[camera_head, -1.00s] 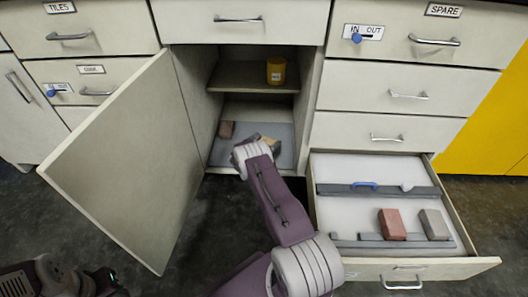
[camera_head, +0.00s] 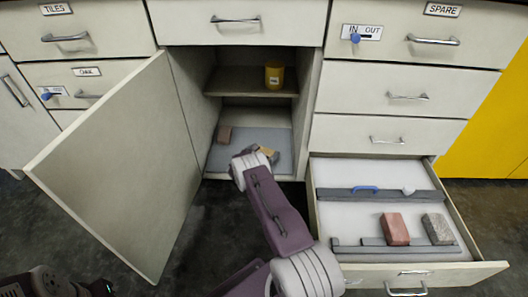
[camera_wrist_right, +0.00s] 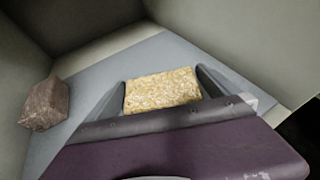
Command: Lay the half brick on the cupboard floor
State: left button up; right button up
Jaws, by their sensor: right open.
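A yellow speckled block (camera_wrist_right: 160,91) lies on the grey mat (camera_wrist_right: 150,55) on the cupboard floor. It also shows past my right wrist in the head view (camera_head: 267,151). My right gripper (camera_wrist_right: 161,80) is open, with one finger on each side of this block. I cannot tell whether the fingers touch it. A reddish-brown block (camera_head: 224,134) lies further left on the cupboard floor and shows at the left in the right wrist view (camera_wrist_right: 46,104). Which of these is the half brick I cannot tell. My left gripper's fingers do not show.
The cupboard door (camera_head: 105,165) stands open on the left. A yellow cup (camera_head: 274,77) stands on the shelf (camera_head: 240,82) above. An open drawer (camera_head: 345,200) on the right holds a red brick (camera_head: 395,229) and a grey brick (camera_head: 438,229).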

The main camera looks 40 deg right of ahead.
jog(key=s+a+r+m+g+y+p, duration=0.1)
jog(key=s+a+r+m+y, duration=0.3)
jog(key=s+a+r+m, duration=0.4)
jog(key=s+a+r+m+g+y+p, duration=0.2)
jog(key=s+a+r+m+y+p, duration=0.2)
jog(key=s+a+r+m, duration=0.4)
jog(key=s+a+r+m+g+y+p, duration=0.1)
jog(key=s+a+r+m+y, duration=0.3)
jog(key=s+a, duration=1.1)
notch_tip(320, 180, up, 4)
jog(key=a+m+p, duration=0.1)
jog(key=a+m, duration=0.1)
jog(key=m, duration=0.1)
jog(key=shift+s+m+g+p, duration=0.2)
jog(key=shift+m+g+p, duration=0.15)
jog(key=shift+m+g, duration=0.05)
